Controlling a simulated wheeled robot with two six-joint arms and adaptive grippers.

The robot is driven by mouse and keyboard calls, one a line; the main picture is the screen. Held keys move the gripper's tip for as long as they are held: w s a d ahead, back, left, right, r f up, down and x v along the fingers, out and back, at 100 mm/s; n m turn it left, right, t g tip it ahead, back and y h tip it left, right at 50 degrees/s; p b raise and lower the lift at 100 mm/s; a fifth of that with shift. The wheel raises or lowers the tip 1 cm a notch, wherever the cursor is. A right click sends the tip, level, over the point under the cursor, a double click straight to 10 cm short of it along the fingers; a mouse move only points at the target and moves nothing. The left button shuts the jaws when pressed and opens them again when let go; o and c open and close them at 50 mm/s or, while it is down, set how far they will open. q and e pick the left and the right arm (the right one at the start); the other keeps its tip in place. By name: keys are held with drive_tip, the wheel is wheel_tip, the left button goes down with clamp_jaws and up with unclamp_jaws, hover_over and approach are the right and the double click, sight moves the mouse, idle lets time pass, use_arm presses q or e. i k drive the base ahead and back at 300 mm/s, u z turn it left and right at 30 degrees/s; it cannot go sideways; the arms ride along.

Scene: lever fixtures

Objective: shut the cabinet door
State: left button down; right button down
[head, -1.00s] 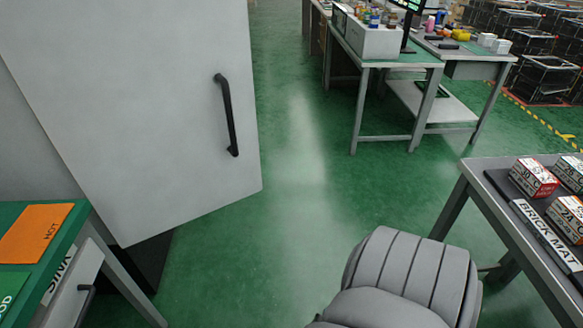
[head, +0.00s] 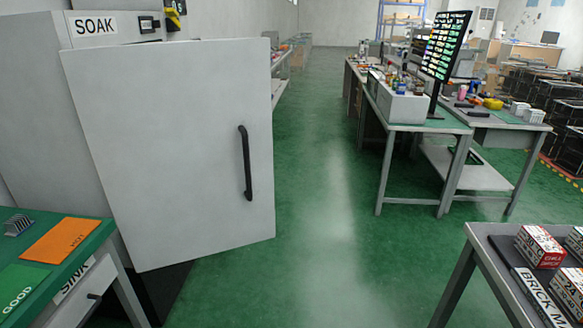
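The cabinet (head: 38,95) stands at the left, grey, with a SOAK label on its top front. Its pale grey door (head: 180,150) stands ajar, swung out from the cabinet body. A black vertical bar handle (head: 246,163) sits near the door's right edge. A dark gap shows low beneath the door. Neither of my grippers is in the head view, and nothing touches the handle.
A green-topped table (head: 60,255) with an orange card stands at the lower left, close to the door. A grey table (head: 480,255) with a brick mat and boxes is at the lower right. Workbenches (head: 415,125) stand further back. Green floor (head: 320,230) between is clear.

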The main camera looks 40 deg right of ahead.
sight(177, 135)
drive_tip(key=z, duration=0.35)
drive_tip(key=i, duration=1.1)
drive_tip(key=u, duration=0.1)
